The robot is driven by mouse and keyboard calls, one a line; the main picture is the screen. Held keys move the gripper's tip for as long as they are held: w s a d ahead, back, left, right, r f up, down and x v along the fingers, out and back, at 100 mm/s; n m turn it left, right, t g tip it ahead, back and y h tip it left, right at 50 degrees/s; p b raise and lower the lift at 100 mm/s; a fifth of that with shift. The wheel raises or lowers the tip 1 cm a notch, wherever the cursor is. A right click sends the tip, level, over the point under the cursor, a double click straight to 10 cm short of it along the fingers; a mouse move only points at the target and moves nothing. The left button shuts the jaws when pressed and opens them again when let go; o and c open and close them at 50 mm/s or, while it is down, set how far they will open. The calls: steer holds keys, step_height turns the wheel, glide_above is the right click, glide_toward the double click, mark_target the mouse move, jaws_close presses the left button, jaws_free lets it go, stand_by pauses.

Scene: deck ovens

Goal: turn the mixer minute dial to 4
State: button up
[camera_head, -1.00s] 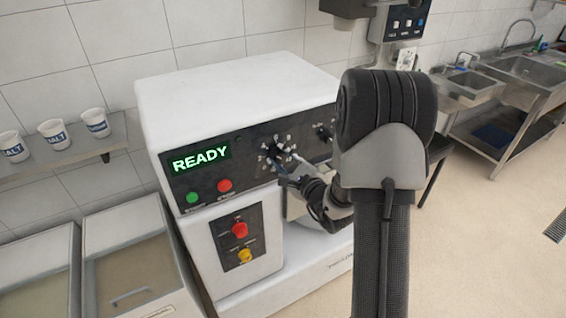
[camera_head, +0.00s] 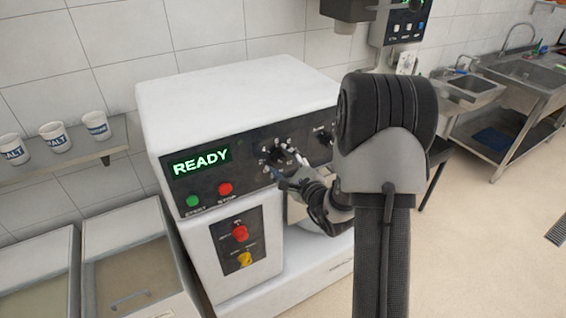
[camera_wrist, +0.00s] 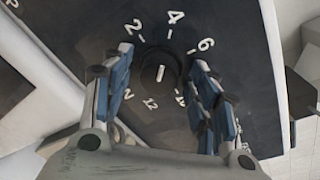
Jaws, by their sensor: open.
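The mixer minute dial is a dark round knob (camera_wrist: 160,72) with a white line, on the mixer's black front panel (camera_head: 247,160). In the wrist view, the printed numbers 2, 4 and 6 lie above the knob and 12 below it. The white line runs up and down the picture, roughly in line with the 4 side; which of its ends is the pointer I cannot tell. My gripper (camera_wrist: 162,58) is open, one finger on each side of the knob, with gaps visible. In the head view, my gripper (camera_head: 285,166) is at the dial and partly covers it.
The mixer's display (camera_head: 201,161) reads READY. A green start button (camera_head: 193,201), a red stop button (camera_head: 225,188), and red (camera_head: 240,233) and yellow (camera_head: 245,259) controls sit nearby. Another knob (camera_head: 323,136) is to the right. Cups (camera_head: 54,136) stand on a shelf at left.

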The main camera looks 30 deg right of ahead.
steer(key=s, duration=0.7)
steer(key=shift+s+d+r, duration=0.15)
steer(key=shift+s+r, duration=0.1)
steer(key=shift+r, duration=0.15)
